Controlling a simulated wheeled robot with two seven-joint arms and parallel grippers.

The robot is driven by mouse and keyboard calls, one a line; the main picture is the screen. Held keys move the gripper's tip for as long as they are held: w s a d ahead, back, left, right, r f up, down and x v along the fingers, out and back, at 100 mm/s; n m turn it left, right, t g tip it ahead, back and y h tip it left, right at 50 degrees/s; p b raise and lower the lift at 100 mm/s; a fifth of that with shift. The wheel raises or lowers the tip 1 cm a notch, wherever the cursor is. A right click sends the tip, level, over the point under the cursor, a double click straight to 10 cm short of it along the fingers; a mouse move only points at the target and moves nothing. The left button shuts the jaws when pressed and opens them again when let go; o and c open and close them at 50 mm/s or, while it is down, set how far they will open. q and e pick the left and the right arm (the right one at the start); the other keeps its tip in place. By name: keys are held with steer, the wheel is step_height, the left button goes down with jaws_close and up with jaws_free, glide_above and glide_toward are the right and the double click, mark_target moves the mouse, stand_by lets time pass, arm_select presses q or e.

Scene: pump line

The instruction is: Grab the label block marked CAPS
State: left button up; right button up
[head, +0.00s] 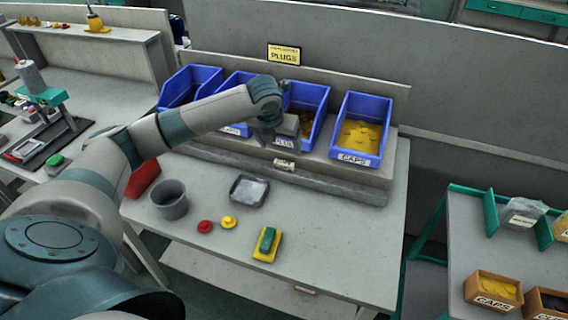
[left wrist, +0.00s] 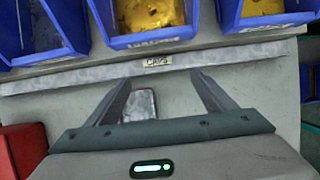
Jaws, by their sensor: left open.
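The label block marked CAPS (left wrist: 158,61) is a small pale tag on the front ledge below the blue bins. In the head view it is a small light tag (head: 284,164), too small to read there. My left gripper (head: 281,142) hangs in front of the bins, just above that tag. In the left wrist view its two fingers (left wrist: 160,80) are spread apart with nothing between them, and the tag lies just beyond the tips, roughly centred. I cannot tell how far apart in depth they are. My right gripper is not in view.
A blue bin of yellow caps (head: 361,134) also carries a CAPS label. Other blue bins (head: 192,87) stand beside it. A yellow PLUGS sign (head: 284,54) is on the back panel. A dark tray (head: 249,190), grey cup (head: 169,199) and yellow-green block (head: 267,244) sit on the bench.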

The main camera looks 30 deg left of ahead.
arm_select(q)
steer(key=p, duration=0.2)
glide_above(284, 162)
steer(key=s+d, duration=0.1)
steer(key=s, duration=0.2)
step_height(284, 162, down, 6)
steer(key=shift+w, duration=0.2)
steer(key=shift+f, duration=0.1)
steer(key=shift+w+a+f+p, duration=0.1)
steer(key=shift+w+f+p, duration=0.15)
steer(key=shift+f+p, duration=0.25)
steer(key=p+x, duration=0.1)
steer(key=x, duration=0.2)
steer(key=shift+a, duration=0.15)
steer(key=shift+w+f, duration=0.2)
steer(key=shift+f, duration=0.2)
steer(key=c, duration=1.1)
